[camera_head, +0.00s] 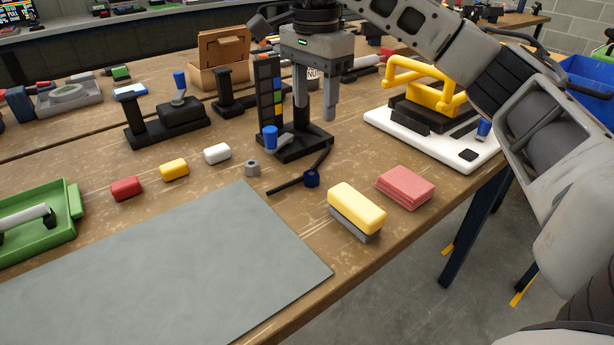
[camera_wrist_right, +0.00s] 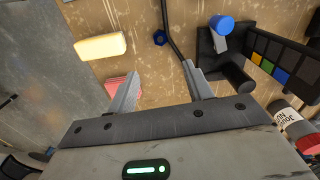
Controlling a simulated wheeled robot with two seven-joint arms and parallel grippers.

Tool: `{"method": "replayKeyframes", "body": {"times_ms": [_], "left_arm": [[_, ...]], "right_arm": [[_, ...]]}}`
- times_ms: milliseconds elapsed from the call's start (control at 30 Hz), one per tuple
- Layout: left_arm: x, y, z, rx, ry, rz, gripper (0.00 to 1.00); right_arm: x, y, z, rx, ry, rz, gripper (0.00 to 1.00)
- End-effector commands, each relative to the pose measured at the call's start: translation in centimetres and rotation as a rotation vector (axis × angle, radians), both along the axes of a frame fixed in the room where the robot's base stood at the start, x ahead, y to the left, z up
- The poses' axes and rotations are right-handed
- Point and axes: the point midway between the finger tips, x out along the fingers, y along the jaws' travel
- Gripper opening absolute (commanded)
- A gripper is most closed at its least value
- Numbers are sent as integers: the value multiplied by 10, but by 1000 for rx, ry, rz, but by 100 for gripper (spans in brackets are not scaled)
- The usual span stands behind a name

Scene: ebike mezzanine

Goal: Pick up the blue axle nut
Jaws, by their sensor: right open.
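The blue axle nut (camera_head: 311,178) is a small dark-blue hexagonal piece with a hole. It lies on the wooden bench, beside or touching a thin black bent rod (camera_head: 285,186). In the right wrist view the nut (camera_wrist_right: 160,37) shows beyond the fingertips, roughly centred between them. My right gripper (camera_head: 315,112) is open and empty, pointing down above the bench, behind the nut and over the black stand area. Its two fingers also show apart in the right wrist view (camera_wrist_right: 157,82). My left gripper is in neither view.
A grey hex nut (camera_head: 252,168) lies left of the blue nut. A yellow-topped sponge (camera_head: 357,208) and pink block (camera_head: 405,187) lie right. A black stand (camera_head: 312,143) with a blue-capped part (camera_head: 271,137) stands close behind. The grey mat (camera_head: 170,270) in front is clear.

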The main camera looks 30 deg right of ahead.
Motion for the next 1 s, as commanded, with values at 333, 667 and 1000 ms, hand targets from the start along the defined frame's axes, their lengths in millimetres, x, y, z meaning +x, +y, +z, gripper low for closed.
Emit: {"method": "replayKeyframes", "body": {"times_ms": [333,667,1000], "left_arm": [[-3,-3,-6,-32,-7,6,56],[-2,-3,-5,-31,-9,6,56],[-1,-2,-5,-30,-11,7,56]], "right_arm": [[0,1,-73,3,1,0,51],[0,1,-102,4,3,0,51],[2,1,-138,4,-1,1,51]]}}
